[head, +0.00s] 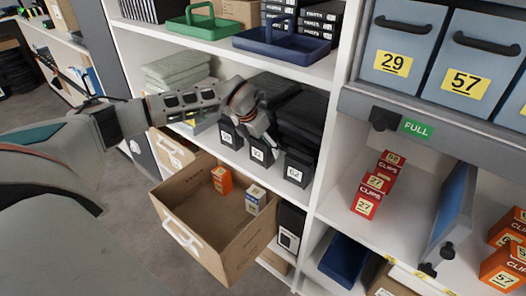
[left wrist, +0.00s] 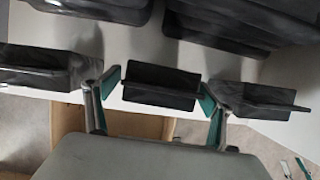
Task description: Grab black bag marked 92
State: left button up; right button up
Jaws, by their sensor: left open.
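Three small black bags with white number labels stand in a row at the front of the middle shelf in the head view. The middle bag (head: 261,153) has a label that looks like 92, though it is small. The left bag (head: 229,139) has a label I cannot read surely; the right bag (head: 299,171) seems to read 62. My left gripper (head: 258,134) is above the middle bag. In the left wrist view my left gripper (left wrist: 156,103) is open, its teal-padded fingers on either side of the middle bag (left wrist: 160,88). My right gripper is not in view.
Larger black items (head: 303,115) lie behind the bags. An open cardboard drawer (head: 205,243) with two small boxes juts out below. Green (head: 204,27) and blue (head: 283,44) trays sit on the shelf above. A white upright (head: 337,120) bounds the right side.

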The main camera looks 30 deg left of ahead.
pick_arm(q)
jog(key=shift+w+f, duration=0.15)
jog(key=shift+f, duration=0.1)
jog(key=shift+r, duration=0.15)
jog(key=shift+c, duration=0.4)
jog(key=c, duration=1.2)
